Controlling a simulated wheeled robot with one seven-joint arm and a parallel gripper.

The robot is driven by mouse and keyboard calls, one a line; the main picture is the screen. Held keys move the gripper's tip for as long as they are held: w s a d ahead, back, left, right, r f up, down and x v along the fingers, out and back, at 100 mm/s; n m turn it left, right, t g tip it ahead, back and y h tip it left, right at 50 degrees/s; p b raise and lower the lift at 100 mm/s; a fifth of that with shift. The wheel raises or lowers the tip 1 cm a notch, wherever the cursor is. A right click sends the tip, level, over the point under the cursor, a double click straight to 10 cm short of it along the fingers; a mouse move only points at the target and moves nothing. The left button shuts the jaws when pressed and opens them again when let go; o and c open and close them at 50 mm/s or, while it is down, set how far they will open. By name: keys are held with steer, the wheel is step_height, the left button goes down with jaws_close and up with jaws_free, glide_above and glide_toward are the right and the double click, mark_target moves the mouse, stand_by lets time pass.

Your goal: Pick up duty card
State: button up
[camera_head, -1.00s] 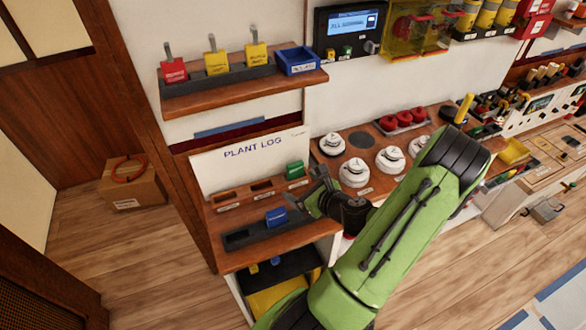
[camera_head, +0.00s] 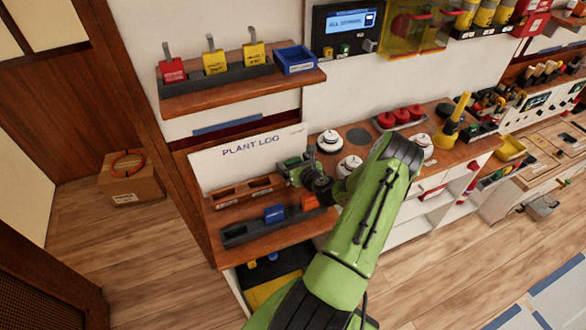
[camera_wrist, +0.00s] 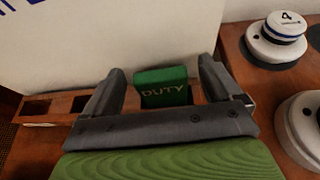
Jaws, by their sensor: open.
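The duty card (camera_wrist: 163,88) is green with "DUTY" in gold letters. It stands upright in a slot at the right end of a small wooden rack in front of the white panel. My gripper (camera_wrist: 162,70) is open, with one finger to the left of the card and one to the right. Gaps show between the fingers and the card in the wrist view, so it is not gripped. The card's lower part is hidden behind the gripper body. In the head view, my gripper (camera_head: 300,172) is at the rack and covers most of the card.
The rack's other slots (camera_wrist: 68,105) look empty. A dark tray (camera_head: 240,234) in front holds a blue card (camera_head: 274,213) and an orange card (camera_head: 309,201). White round detectors (camera_wrist: 278,38) stand close on the right. The "PLANT LOG" panel (camera_head: 235,165) rises behind the rack.

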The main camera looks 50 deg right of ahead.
steer(key=shift+w+d+f, duration=0.1)
steer(key=shift+w, duration=0.05)
steer(key=shift+c, duration=0.4)
steer(key=c, duration=1.1)
